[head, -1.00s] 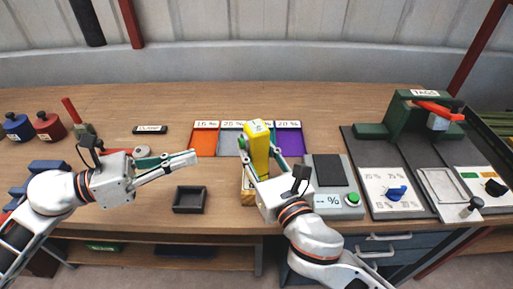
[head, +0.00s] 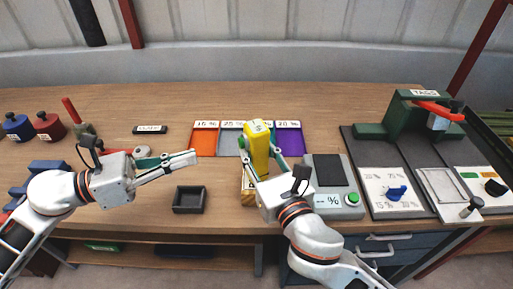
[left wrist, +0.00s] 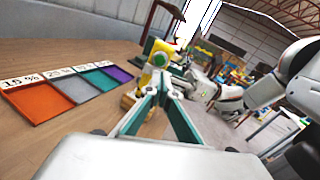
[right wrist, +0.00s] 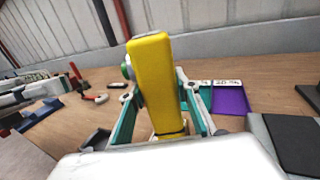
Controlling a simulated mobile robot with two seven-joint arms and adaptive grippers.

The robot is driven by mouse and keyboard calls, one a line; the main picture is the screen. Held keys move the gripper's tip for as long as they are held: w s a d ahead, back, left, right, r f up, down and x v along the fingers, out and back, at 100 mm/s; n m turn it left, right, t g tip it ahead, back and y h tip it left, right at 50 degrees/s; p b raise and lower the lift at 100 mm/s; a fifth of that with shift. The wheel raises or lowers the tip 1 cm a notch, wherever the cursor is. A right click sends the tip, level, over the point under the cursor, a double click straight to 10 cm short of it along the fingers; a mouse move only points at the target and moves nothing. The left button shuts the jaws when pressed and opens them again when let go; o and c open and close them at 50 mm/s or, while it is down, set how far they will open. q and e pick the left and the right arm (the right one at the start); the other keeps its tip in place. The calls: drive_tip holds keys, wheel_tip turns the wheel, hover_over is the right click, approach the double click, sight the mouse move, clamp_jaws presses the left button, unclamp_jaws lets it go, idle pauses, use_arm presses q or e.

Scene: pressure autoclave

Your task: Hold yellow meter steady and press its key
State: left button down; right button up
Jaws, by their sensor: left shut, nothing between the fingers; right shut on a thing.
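The yellow meter (head: 257,148) stands upright near the front middle of the bench, above a small wooden block (head: 248,192). My right gripper (head: 259,170) is shut on it; in the right wrist view the meter (right wrist: 157,85) rises between the two fingers. A round green part shows on the meter's side in the left wrist view (left wrist: 159,59). My left gripper (head: 192,157) is shut and empty, to the left of the meter and apart from it. Its closed fingertips point toward the meter in the left wrist view (left wrist: 164,78).
Orange, grey, teal and purple trays (head: 205,143) with percent labels lie behind. A small dark tray (head: 189,199) is in front of my left gripper. A grey device with a green button (head: 336,184) stands right of my right gripper. A green press (head: 410,118) is farther right.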

sight(241, 143)
use_arm(q)
drive_tip(key=n+t+y, duration=0.1)
drive_tip(key=n+t, duration=0.3)
drive_tip(key=n, duration=0.4)
drive_tip(key=n+t+y, duration=0.1)
drive_tip(key=n+t, duration=0.4)
drive_tip(key=n, duration=0.3)
drive_tip(key=n+t+y, duration=0.1)
drive_tip(key=n+t, duration=0.3)
drive_tip(key=n, duration=0.4)
drive_tip(key=shift+s+a+f, duration=0.35)
drive_tip(key=shift+s+a, duration=0.05)
drive_tip(key=w+d, duration=0.3)
drive_tip(key=d, duration=0.5)
drive_tip(key=shift+w, duration=0.2)
